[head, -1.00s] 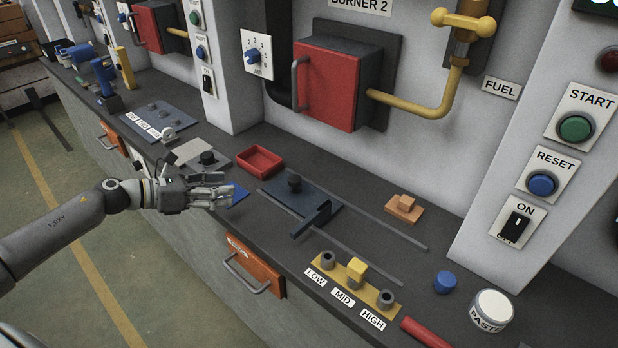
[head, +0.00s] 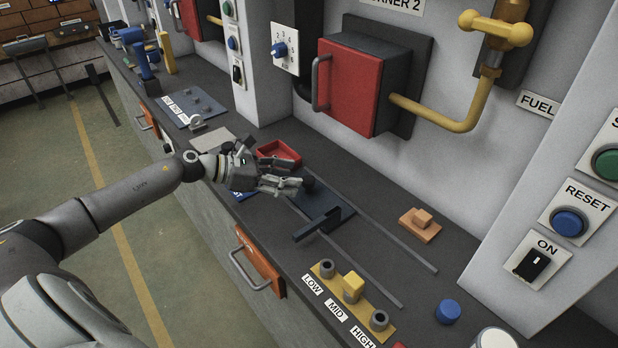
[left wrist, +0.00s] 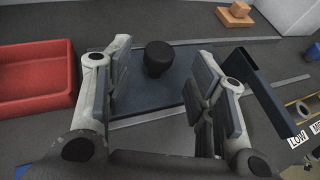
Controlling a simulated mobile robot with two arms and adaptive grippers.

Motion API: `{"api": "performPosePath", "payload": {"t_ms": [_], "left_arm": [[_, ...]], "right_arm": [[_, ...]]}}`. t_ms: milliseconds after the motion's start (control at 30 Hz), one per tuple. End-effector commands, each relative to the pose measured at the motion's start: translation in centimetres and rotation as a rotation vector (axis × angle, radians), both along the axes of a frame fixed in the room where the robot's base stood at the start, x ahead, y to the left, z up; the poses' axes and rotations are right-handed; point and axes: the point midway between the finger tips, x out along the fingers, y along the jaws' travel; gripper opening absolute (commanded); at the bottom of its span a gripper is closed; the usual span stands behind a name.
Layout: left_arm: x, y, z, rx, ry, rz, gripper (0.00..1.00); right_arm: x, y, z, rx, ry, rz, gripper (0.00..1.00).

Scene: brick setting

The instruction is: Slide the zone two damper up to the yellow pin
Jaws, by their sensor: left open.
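The yellow pin (head: 352,285) stands at MID in a brass-coloured strip (head: 327,278), between two empty sockets. My left gripper (head: 289,187) is at the damper's left end, close to the knob. In the left wrist view its fingers (left wrist: 163,62) are open, with the knob (left wrist: 158,58) beyond and between them, not gripped. My right gripper is not in view.
A red tray (head: 281,151) sits just behind and left of my left gripper. An orange block (head: 420,220) lies behind the far rail (head: 385,231). A blue cap (head: 447,311) stands right of the strip. The rails right of the plate are clear.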

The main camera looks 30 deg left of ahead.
Motion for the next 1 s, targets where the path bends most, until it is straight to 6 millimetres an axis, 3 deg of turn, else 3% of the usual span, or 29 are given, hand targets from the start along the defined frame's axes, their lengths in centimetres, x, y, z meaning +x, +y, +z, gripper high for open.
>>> {"api": "performPosePath", "payload": {"t_ms": [200,400,833,1000], "left_arm": [[2.2,-2.0,-0.8,-0.003,-0.002,0.000,0.51],[3.7,-3.3,-1.8,-0.002,-0.001,0.000,0.51],[4.3,-3.9,-2.4,0.001,0.001,0.000,0.51],[4.3,-3.9,-2.4,0.001,0.001,0.000,0.30]], "right_arm": [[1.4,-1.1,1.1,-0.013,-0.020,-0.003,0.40],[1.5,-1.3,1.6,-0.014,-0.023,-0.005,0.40],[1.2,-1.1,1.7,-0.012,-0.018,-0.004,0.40],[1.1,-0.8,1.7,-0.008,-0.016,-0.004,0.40]]}}
